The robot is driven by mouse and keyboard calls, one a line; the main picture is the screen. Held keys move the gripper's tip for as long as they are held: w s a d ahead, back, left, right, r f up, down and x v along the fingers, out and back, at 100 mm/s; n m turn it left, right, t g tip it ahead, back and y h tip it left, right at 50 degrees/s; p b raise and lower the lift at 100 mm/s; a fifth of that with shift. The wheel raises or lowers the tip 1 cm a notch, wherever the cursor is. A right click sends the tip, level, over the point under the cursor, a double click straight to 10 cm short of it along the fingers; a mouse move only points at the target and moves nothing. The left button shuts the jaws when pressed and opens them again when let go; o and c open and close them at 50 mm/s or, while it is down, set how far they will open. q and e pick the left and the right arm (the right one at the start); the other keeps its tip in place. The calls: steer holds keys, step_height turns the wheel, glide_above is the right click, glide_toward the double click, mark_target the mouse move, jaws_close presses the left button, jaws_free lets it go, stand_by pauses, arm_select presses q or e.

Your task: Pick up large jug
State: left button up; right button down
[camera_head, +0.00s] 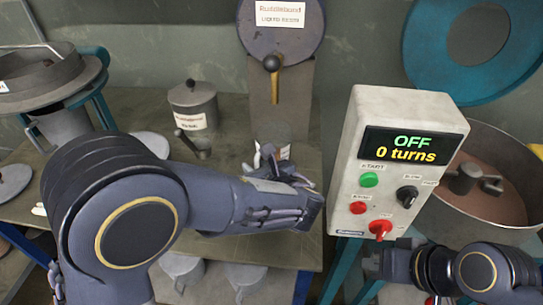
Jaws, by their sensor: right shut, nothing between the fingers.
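Several jug-like vessels show, and I cannot tell for sure which is the large jug. Two pale grey ones (182,268) (246,276) sit low, below the table top, partly hidden by my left arm. A small dark grey vessel with a handle (196,144) stands on the table. My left gripper (280,172) is over the table's right part, pointing right; its fingers overlap grey shapes behind, and its opening is unclear. My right gripper (372,262) is at the lower right below the control box, shut and empty.
A control box (396,110) reading "OFF 0 turns" stands between my grippers. A large pan (510,222) with brown material and a grey handled piece is at right. A lidded grey pot (194,101) stands on the table (130,105). A round machine (281,40) stands behind.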

arm_select(q)
steer(key=shift+w+a+f, duration=0.1)
steer(key=shift+w+a, duration=0.05)
steer(key=shift+w, duration=0.15)
steer(key=shift+c, duration=0.3)
jaws_close()
steer(key=shift+s+a+r, duration=0.1)
steer(key=shift+r, duration=0.25)
step_height(320, 180, up, 7)
steer(key=p, duration=0.1)
steer(key=s+a, duration=1.2)
steer(key=a, duration=0.3)
steer(key=shift+s+a+f+b, duration=0.15)
steer(key=shift+s+f+b, duration=0.1)
steer(key=shift+f+b, duration=0.1)
